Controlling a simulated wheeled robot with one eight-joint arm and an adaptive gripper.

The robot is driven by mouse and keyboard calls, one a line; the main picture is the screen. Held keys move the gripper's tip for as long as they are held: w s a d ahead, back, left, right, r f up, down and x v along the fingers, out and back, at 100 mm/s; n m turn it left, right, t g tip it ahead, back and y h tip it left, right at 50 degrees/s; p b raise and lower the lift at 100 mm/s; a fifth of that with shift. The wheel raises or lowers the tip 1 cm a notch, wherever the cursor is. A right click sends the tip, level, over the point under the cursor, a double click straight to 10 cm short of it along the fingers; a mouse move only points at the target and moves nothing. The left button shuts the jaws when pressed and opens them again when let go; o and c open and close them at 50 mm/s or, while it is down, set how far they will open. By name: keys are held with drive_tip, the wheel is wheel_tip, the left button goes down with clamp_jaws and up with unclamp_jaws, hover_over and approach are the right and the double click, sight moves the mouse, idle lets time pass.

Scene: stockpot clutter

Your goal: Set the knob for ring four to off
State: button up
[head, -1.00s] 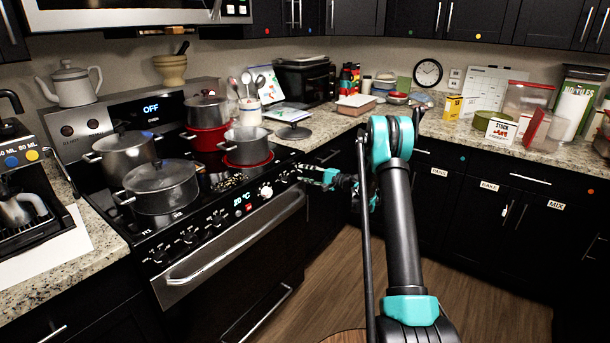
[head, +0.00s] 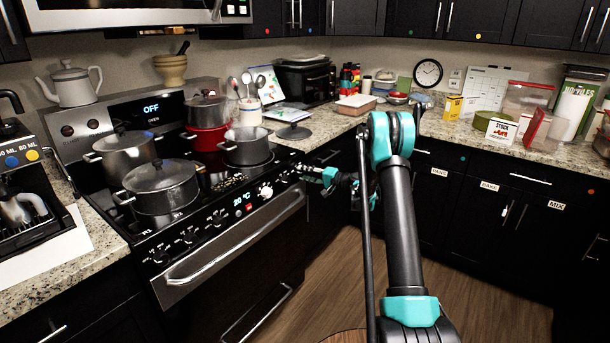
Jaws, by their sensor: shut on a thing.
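The stove's front panel (head: 205,226) carries a row of knobs. My gripper (head: 299,169) is at the right end of this panel, shut on the knob there, which its fingers mostly hide. I cannot read that knob's markings or pointer. A silver pot (head: 247,149) stands on the right front part of the cooktop, and no red glow shows under it. A large white-faced knob (head: 265,192) sits left of my gripper, beside a lit display (head: 243,200).
A lidded pot (head: 160,190), another silver pot (head: 124,157) and a red pot (head: 208,139) stand on the cooktop. The oven handle (head: 235,240) juts out below the panel. The wood floor (head: 340,260) in front is clear.

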drive_tip(key=o, duration=1.2)
drive_tip(key=shift+c, duration=0.2)
drive_tip(key=shift+d, duration=0.1)
drive_tip(key=v, duration=1.2)
